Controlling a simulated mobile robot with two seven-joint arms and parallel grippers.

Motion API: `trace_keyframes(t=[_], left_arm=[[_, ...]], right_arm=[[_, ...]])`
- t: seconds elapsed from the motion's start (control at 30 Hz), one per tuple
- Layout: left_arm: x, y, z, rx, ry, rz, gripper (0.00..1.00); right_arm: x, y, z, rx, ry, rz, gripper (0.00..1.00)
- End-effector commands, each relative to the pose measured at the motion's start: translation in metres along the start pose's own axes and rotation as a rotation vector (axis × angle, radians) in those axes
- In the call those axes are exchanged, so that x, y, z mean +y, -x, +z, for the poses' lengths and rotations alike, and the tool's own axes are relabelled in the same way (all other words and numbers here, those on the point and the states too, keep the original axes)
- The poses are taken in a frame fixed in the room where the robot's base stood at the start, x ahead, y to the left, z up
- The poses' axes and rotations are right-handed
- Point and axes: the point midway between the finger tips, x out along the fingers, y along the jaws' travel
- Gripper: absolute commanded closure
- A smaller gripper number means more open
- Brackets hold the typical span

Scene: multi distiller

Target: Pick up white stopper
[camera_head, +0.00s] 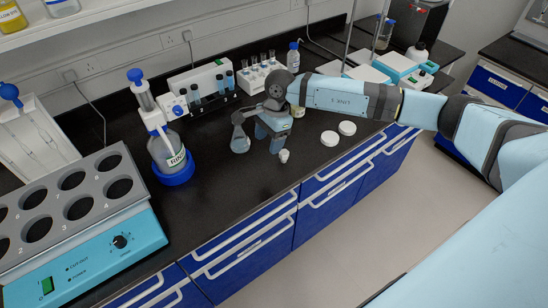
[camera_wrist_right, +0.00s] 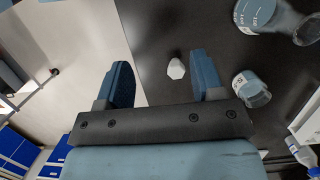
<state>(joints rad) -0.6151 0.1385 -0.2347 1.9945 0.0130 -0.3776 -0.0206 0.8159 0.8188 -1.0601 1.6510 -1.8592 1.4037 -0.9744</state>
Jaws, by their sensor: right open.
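The small white stopper (camera_head: 284,156) sits on the black counter near its front edge. In the right wrist view the stopper (camera_wrist_right: 175,68) shows in the gap between the two blue fingers, nearer the right-hand one, with neither touching it. My right gripper (camera_head: 271,143) points down just beside the stopper. In the right wrist view this gripper (camera_wrist_right: 160,60) is open and empty. Its left-hand finger appears over the pale floor, past the counter edge. My left gripper is not in view.
A conical flask (camera_head: 240,141) stands close to the left of my gripper. A small glass vessel (camera_wrist_right: 251,90) is close to the right-hand finger. Two white round lids (camera_head: 330,138) (camera_head: 347,128) lie to the right. Counter in front is clear.

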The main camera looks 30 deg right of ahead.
Motion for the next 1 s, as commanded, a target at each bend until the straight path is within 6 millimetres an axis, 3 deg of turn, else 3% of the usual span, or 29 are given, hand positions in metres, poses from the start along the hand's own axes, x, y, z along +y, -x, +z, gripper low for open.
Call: trace_keyframes(t=[0.03,0.1,0.23,0.6,1.0], left_arm=[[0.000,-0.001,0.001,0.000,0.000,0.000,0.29],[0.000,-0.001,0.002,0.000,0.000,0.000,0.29],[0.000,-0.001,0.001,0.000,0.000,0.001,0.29],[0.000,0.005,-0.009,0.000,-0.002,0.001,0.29],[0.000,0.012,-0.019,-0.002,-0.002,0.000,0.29]], right_arm=[[-0.007,0.013,-0.021,0.084,0.019,-0.009,0.39],[-0.012,0.025,-0.041,0.170,0.038,-0.010,0.39],[-0.015,0.032,-0.058,0.240,0.051,-0.006,0.39],[-0.015,-0.030,-0.073,0.240,0.051,-0.006,0.39],[-0.009,-0.066,-0.089,0.239,0.049,-0.003,0.39]])
